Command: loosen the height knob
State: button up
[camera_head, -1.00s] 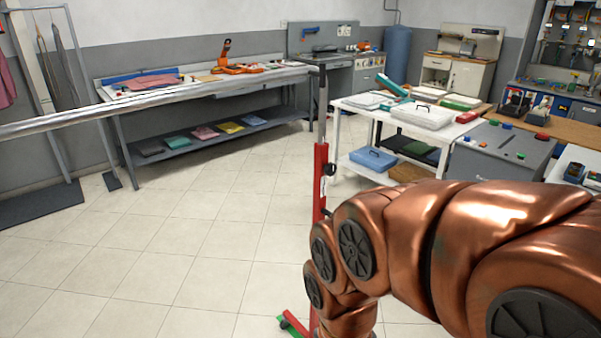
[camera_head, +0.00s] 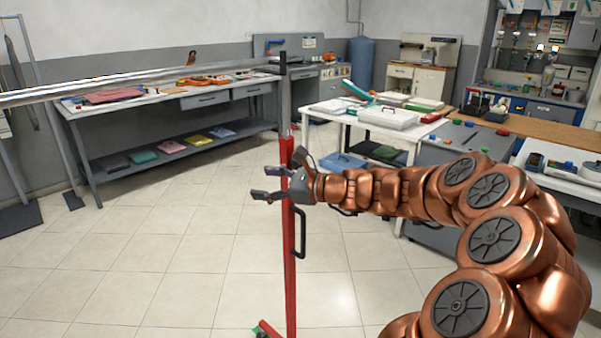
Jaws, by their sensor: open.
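A red upright post (camera_head: 290,265) with a thin grey inner rod (camera_head: 285,105) stands in front of me and carries a long metal rail (camera_head: 150,78) to the left. A black loop handle (camera_head: 300,236) is on the post's right side, just below my gripper. My gripper (camera_head: 274,177) is open at the upper part of the red post, its dark fingers pointing left and overlapping the post. I cannot tell whether they touch it. The height knob cannot be made out; the gripper covers that part of the post.
A long grey workbench (camera_head: 155,100) with folded cloths on its lower shelf stands behind to the left. A white table (camera_head: 345,118) with boxes stands at the middle right, with a grey cabinet (camera_head: 440,150) beside it. The tiled floor around the post is clear.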

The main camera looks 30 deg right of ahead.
jog(key=d+f+m+t+h, duration=0.25)
jog(key=d+m+h, duration=0.4)
jog(key=d, duration=0.95)
jog(key=w+a+m+t+y, duration=0.1)
jog(key=w, duration=0.7)
jog(key=shift+a, duration=0.15)
jog(key=shift+w+r+m+y, duration=0.1)
jog(key=shift+m+y, duration=0.15)
jog(key=c, duration=1.1)
